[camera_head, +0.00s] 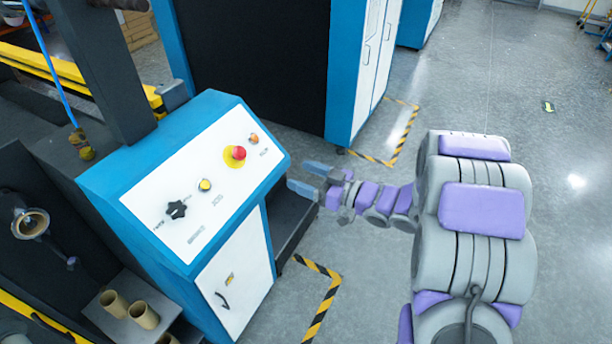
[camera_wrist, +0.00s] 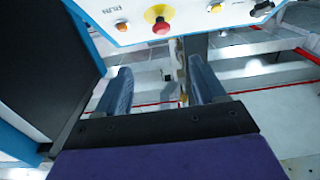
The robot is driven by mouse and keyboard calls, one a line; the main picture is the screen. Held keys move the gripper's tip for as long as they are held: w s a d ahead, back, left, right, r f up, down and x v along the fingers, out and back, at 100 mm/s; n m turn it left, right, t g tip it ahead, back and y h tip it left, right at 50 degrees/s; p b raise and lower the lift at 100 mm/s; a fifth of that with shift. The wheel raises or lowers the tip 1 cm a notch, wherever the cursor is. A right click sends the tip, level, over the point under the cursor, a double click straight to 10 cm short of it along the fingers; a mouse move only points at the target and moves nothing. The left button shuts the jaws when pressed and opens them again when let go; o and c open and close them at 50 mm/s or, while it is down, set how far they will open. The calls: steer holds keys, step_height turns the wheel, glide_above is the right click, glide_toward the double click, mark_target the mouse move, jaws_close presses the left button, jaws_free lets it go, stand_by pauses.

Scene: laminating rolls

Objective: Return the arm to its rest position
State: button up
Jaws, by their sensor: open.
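My arm is grey and purple and reaches left from the right side of the head view. My gripper (camera_head: 312,178) is at its end, beside the right edge of the blue and white control panel (camera_head: 155,203). In the wrist view my gripper (camera_wrist: 158,88) has its two blue-grey fingers apart with nothing between them. The red emergency button (camera_head: 238,153) on its yellow disc also shows ahead of the fingers in the wrist view (camera_wrist: 161,27). I see no contact between the fingers and the panel.
The panel also carries a black rotary switch (camera_head: 176,209), a yellow button (camera_head: 205,185) and an orange button (camera_head: 253,139). A tall blue and white cabinet (camera_head: 349,75) stands behind. Cardboard tubes (camera_head: 143,315) stand at lower left.

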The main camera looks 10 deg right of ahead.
steer(key=w+d+f+m+t+h+b, duration=0.1)
steer(key=w+d+m+h, duration=0.25)
steer(key=d+h, duration=0.6)
steer(key=s+d+m+g+h+b, duration=0.2)
steer(key=s+d+m+g+h, duration=0.2)
steer(key=s+d+h, duration=0.45)
steer(key=s+a+m+g+y, duration=0.1)
steer(key=s+a+g, duration=0.2)
steer(key=s, duration=0.8)
steer(key=s+a+f+m+g+y, duration=0.1)
steer(key=s+a+g, duration=0.2)
steer(key=s+a, duration=0.3)
steer(key=s+a+m+g+y+b, duration=0.1)
steer(key=s+a+g, duration=0.2)
steer(key=s, duration=1.3)
steer(key=shift+a+f+g+y, duration=0.15)
steer(key=shift+a+g+y, duration=0.25)
steer(key=shift+a, duration=0.75)
